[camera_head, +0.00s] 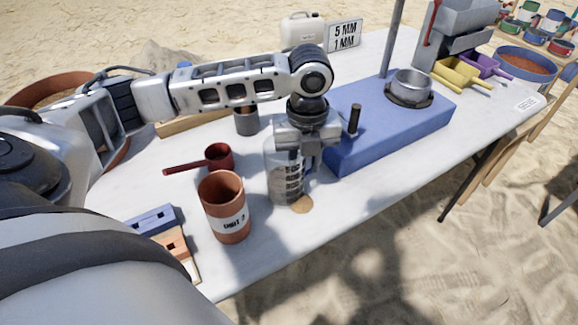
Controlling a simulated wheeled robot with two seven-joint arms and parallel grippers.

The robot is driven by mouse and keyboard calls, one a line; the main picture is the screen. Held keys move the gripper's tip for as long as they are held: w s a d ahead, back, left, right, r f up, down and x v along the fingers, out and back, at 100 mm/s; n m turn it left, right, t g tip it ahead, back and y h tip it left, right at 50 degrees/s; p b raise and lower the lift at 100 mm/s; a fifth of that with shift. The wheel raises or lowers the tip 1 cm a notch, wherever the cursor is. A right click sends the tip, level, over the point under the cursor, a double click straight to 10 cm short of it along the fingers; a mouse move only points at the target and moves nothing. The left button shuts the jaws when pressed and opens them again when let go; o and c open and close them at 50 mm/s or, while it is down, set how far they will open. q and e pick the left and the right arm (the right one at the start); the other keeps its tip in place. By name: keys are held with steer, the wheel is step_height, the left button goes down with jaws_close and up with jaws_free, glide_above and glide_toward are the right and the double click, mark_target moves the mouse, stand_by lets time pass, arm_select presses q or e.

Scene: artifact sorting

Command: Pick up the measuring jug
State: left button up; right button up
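The measuring jug (284,184), clear with dark graduation marks, stands upright on the white table near its front edge. My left gripper (307,148) points down over the jug's top right side, at the rim and handle. It covers part of the rim and much of the handle. Whether its fingers are closed on the jug is too small and overlapped to tell. My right gripper is not in view.
A terracotta cup (225,205) labelled "UNIT 7" stands left of the jug. A red scoop (217,157) lies behind it. A blue block (390,125) with a dark upright peg stands close on the jug's right.

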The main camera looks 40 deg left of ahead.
arm_select(q)
steer(key=shift+r, duration=0.1)
jaws_close()
